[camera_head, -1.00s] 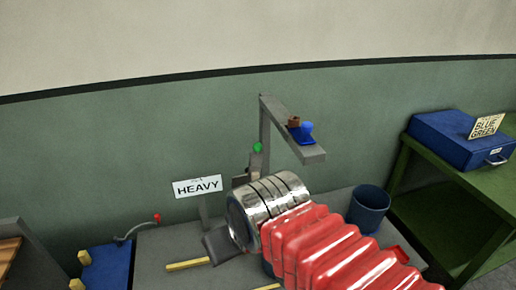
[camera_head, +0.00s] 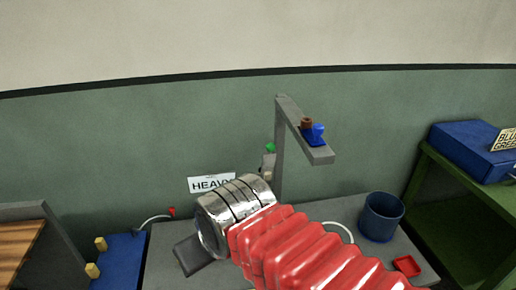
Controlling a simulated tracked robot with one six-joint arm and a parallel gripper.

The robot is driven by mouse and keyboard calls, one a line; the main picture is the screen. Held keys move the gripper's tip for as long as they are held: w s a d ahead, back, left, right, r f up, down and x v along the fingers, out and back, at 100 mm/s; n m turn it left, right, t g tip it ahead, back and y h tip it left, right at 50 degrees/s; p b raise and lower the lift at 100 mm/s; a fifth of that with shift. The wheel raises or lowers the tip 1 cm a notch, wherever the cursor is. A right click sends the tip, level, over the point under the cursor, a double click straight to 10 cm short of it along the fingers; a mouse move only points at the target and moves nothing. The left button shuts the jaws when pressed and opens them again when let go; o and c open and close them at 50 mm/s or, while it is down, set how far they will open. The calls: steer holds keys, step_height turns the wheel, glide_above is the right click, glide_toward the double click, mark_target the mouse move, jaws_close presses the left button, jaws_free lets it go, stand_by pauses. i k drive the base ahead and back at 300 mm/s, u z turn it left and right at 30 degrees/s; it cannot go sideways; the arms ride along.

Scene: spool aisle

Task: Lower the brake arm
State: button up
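A small lever with a green knob (camera_head: 270,148) stands upright at the back of the grey bench, beside a tall grey post. A curved lever with a red knob (camera_head: 172,212) rises near the bench's left end. I cannot tell which of them is the brake arm. My arm, with red bellows and a shiny metal wrist, reaches over the bench from the lower right. A dark flat part of my gripper (camera_head: 192,255) shows left of the wrist, over the bench. The rest of the gripper is hidden, so its opening cannot be seen.
The grey post carries an overhanging beam (camera_head: 312,145) with a blue piece (camera_head: 318,134) on it. A HEAVY sign (camera_head: 208,184) stands behind my wrist. A blue bin (camera_head: 381,218) and red tray (camera_head: 407,266) are at right. A blue case (camera_head: 470,150) lies on a green table.

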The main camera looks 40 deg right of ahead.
mark_target(269, 158)
steer(key=u, duration=0.05)
steer(key=k, duration=1.1)
steer(key=z, duration=0.55)
steer(key=i, duration=1)
steer(key=z, duration=0.05)
